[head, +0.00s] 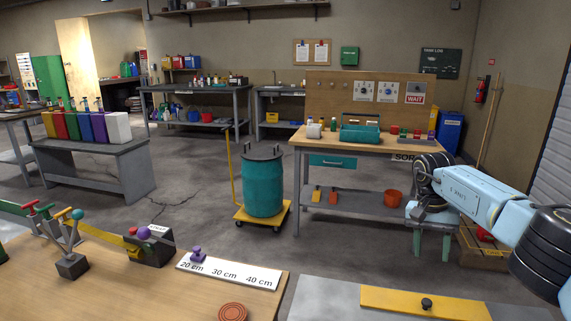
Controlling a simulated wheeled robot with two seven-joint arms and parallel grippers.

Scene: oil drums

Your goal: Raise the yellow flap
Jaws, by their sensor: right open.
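The yellow flap (400,302) is a flat yellow panel at the bottom edge, right of centre. It lies level on a light grey top, and a black knob (427,303) stands on it. Its near side is cut off by the picture edge. My right gripper (418,211) is at the end of the light blue arm coming in from the right. It is open, seen small and partly behind its own wrist, up and beyond the flap and apart from it. My left gripper is not in view.
A wooden table (130,290) at the lower left bears coloured levers and a white distance scale (230,273). A teal drum (263,185) stands on a yellow trolley (280,219). A workbench (375,146) and a green stool (447,226) stand beyond the flap.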

